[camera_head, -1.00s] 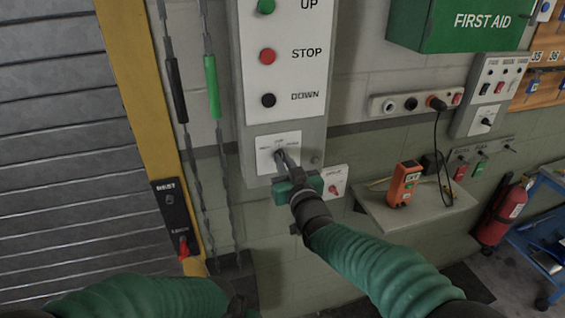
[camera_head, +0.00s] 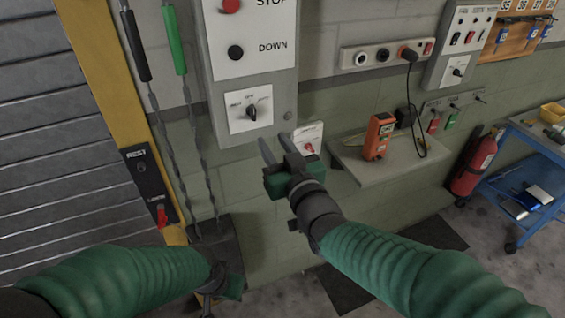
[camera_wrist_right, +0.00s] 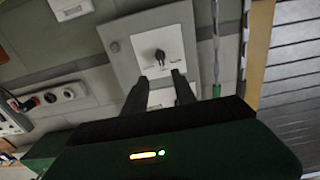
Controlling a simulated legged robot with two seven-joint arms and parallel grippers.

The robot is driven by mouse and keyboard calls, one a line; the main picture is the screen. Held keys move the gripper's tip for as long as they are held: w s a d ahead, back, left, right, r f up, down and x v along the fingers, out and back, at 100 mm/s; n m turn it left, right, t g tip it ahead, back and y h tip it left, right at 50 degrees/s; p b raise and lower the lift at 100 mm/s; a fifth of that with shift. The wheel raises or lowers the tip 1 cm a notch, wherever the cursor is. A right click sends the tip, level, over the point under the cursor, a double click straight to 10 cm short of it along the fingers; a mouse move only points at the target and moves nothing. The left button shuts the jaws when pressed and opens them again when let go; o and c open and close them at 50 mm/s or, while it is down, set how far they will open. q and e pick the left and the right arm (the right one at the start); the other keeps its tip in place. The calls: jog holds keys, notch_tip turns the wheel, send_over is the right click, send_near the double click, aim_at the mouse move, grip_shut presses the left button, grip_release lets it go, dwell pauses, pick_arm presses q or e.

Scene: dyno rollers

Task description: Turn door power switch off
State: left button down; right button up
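A black rotary switch knob (camera_head: 252,112) sits on a white labelled plate (camera_head: 234,124) at the bottom of the grey door control panel (camera_head: 205,62). The knob stands roughly upright on its dial; its small labels are hard to read. In the right wrist view the knob (camera_wrist_right: 160,56) shows above and between my fingertips, with nothing touching it. My right gripper (camera_head: 273,138) is open and empty, below and slightly right of the knob; its two spread fingers also show in the wrist view (camera_wrist_right: 160,78). My left gripper (camera_head: 212,288) is low, dark and partly hidden by its arm.
A small white box with a red switch (camera_head: 309,149) is on the wall just behind my right gripper. A shelf (camera_head: 360,172) holds an orange device (camera_head: 378,136). A yellow door post (camera_head: 112,90) with a red-handled lever (camera_head: 161,216) stands left.

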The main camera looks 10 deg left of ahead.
jog(key=v, duration=0.5)
jog(key=shift+f, duration=0.15)
jog(key=s+d+f+m+g+h, duration=0.1)
jog(key=d+f+m+g+h, duration=0.2)
jog(key=d+f, duration=0.65)
jog(key=s+d+f+m+g+h, duration=0.1)
jog(key=s+d+f+g+h, duration=0.15)
jog(key=d+f+h, duration=0.5)
jog(key=s+d+f+m+g, duration=0.2)
jog(key=s+d+f+g, duration=0.5)
jog(key=s+d+f, duration=0.5)
jog(key=shift+s+d+f+m, duration=0.2)
jog(key=shift+s+f+m, duration=0.15)
jog(key=shift+s, duration=0.4)
